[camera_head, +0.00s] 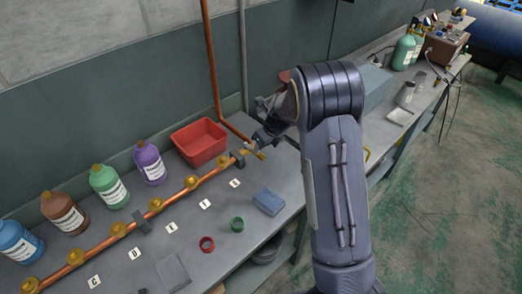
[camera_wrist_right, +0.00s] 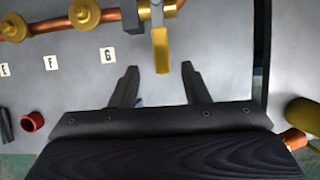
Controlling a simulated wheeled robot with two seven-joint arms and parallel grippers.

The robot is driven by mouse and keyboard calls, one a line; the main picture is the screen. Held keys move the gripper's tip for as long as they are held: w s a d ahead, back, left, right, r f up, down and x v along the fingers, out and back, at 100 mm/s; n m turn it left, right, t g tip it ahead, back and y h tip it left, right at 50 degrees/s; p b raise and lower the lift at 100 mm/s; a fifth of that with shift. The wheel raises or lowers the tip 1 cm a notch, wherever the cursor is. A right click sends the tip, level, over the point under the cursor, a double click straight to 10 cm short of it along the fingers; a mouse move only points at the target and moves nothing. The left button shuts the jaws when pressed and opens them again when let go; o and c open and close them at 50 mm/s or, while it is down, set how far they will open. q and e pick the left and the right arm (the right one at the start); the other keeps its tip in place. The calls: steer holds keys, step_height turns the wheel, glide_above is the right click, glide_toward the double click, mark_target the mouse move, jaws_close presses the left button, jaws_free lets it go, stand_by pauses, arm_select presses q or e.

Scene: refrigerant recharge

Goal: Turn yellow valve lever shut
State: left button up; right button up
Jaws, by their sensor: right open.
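The yellow valve lever (camera_wrist_right: 160,48) is in the top middle of the right wrist view. It points down the picture, across the line of the copper pipe (camera_wrist_right: 52,23). My right gripper (camera_wrist_right: 159,66) is open, with one finger on each side of the lever's free end and visible gaps on both sides. In the head view my right gripper (camera_head: 262,137) is at the far end of the pipe, where a bit of the yellow lever (camera_head: 260,154) shows. My arm hides part of the valve there. My left gripper is not in view.
The pipe carries several brass fittings, with white letter labels in front. A red bin (camera_head: 199,142) stands behind the pipe, near bottles at left.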

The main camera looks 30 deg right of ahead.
steer(key=shift+v, duration=1.35)
steer(key=s+a+r+n+y+b, duration=0.1)
steer(key=s+a+r+n, duration=0.2)
steer(key=s+n, duration=0.35)
steer(key=s+a+r+n+t+y+b, duration=0.1)
steer(key=s+a+r+n+y, duration=0.1)
steer(key=s+r+n, duration=0.35)
steer(key=s+a+r+n+y+b, duration=0.1)
steer(key=s+a+n, duration=0.2)
steer(key=s+n, duration=0.4)
steer(key=s+a+f+n+h, duration=0.1)
steer(key=s+a+f+n, duration=0.1)
steer(key=s+n, duration=1)
steer(key=shift+s+a+b, duration=0.35)
steer(key=shift+s+a, duration=0.4)
steer(key=shift+a, duration=0.15)
